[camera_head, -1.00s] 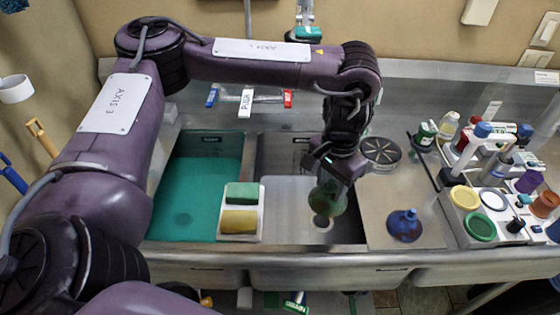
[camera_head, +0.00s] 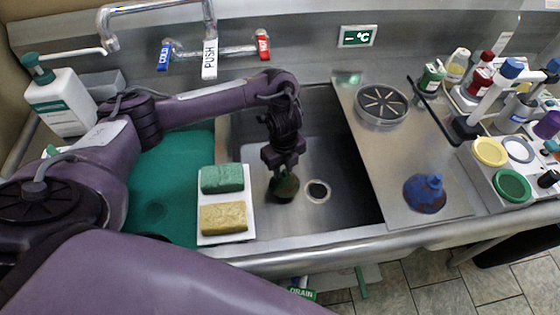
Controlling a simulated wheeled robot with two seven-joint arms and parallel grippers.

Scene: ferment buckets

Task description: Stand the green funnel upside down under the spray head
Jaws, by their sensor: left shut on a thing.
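My left gripper (camera_head: 283,165) is shut on the green funnel (camera_head: 284,188), over the right-hand sink basin. The funnel appears just left of the round drain (camera_head: 317,191) in the picture. The gripper covers its upper part, and I cannot tell whether it touches the basin floor. I cannot single out the spray head with certainty; a round slotted metal disc (camera_head: 382,101) sits on the drainboard to the right. My right gripper is not in view.
A blue funnel-shaped piece (camera_head: 425,194) stands spout-up on the drainboard (camera_head: 400,160). A white tray (camera_head: 226,238) with green and yellow sponges lies left of the gripper. Taps (camera_head: 210,58) stand behind. Bottles and a rack of caps (camera_head: 490,178) crowd the right.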

